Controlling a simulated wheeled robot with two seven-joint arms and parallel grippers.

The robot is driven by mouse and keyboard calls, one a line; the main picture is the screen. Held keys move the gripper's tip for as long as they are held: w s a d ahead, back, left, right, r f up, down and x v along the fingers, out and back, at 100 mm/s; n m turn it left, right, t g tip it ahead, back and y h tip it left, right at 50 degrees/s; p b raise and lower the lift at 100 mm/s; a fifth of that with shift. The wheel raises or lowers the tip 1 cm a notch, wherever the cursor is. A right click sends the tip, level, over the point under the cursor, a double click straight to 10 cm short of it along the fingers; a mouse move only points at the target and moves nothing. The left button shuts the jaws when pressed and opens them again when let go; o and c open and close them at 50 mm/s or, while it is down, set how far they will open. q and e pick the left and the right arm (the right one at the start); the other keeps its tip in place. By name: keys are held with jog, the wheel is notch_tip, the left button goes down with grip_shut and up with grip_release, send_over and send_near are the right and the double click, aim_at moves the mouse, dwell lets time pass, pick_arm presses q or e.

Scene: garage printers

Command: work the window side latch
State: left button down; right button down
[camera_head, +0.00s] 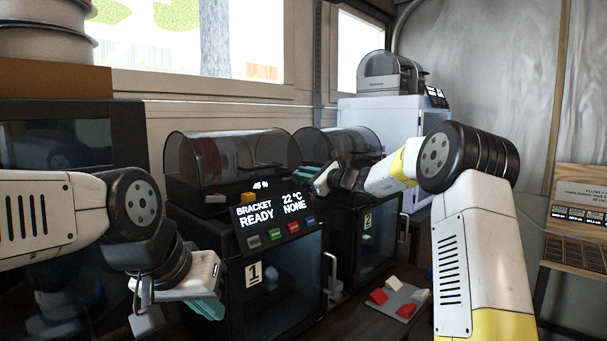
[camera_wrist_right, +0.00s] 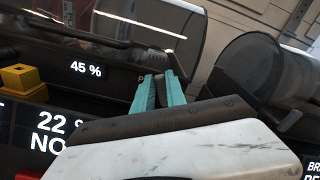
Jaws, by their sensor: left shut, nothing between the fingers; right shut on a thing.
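Printer 1 (camera_head: 283,276) carries a box with a smoky domed lid (camera_head: 228,156). A small grey latch tab (camera_head: 215,199) shows on the left of the box's front; it is apart from both grippers. My right gripper (camera_head: 306,172) is at the right end of this box. In the right wrist view its teal fingers (camera_wrist_right: 159,77) are shut at the lid's lower edge, on a small latch part that they mostly hide. The lid looks down. My left gripper (camera_head: 207,307) is shut and empty, low in front of printer 1's left side.
A yellow block (camera_head: 248,197) sits by the 45 % readout, above the lit screen (camera_head: 275,220). Printer 2 (camera_head: 378,240) with its own domed box (camera_head: 345,143) stands close on the right. A grey plate (camera_head: 402,298) with red and white pieces lies lower right.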

jog(key=shift+s+a+f+n, duration=0.1)
jog(key=shift+s+f+n, duration=0.05)
jog(key=shift+n, duration=0.35)
jog(key=c, duration=1.4)
grip_release()
jog(key=shift+o, duration=0.2)
jog(key=v, duration=0.7)
jog(key=shift+s+d, duration=0.3)
jog(key=shift+s, duration=0.05)
jog(key=shift+c, duration=0.2)
